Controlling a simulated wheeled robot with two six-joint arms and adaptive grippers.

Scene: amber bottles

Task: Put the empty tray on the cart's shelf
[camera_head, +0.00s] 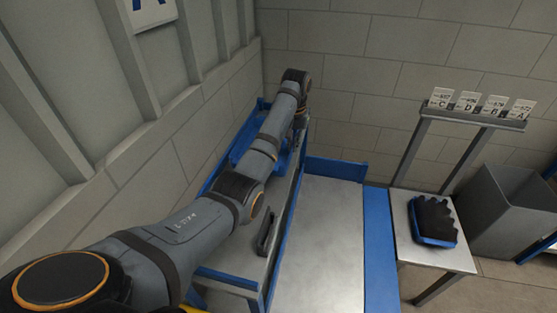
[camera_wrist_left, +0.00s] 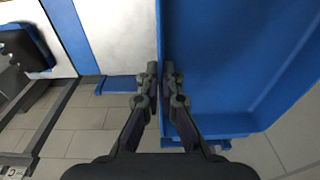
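The empty tray (camera_wrist_left: 235,60) is blue with raised walls and fills the right of the left wrist view. Its inside looks bare there. In the head view, parts of the blue tray (camera_head: 241,148) show behind my left arm, and the arm hides much of it. My left gripper (camera_wrist_left: 160,72) has one finger on each side of the tray's near wall, close together on it. In the head view this gripper (camera_head: 301,118) is small and partly hidden by its wrist. A blue-edged frame with a metal surface (camera_head: 228,274), perhaps the cart, lies below my arm. My right gripper is out of view.
A bare metal worktop (camera_head: 322,240) with blue edges lies right of my arm. A small table (camera_head: 408,246) holds a blue-edged dark rack (camera_head: 434,222). A labelled stand (camera_head: 470,118) and a grey bin (camera_head: 505,210) are beyond. Walls close off the left and back.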

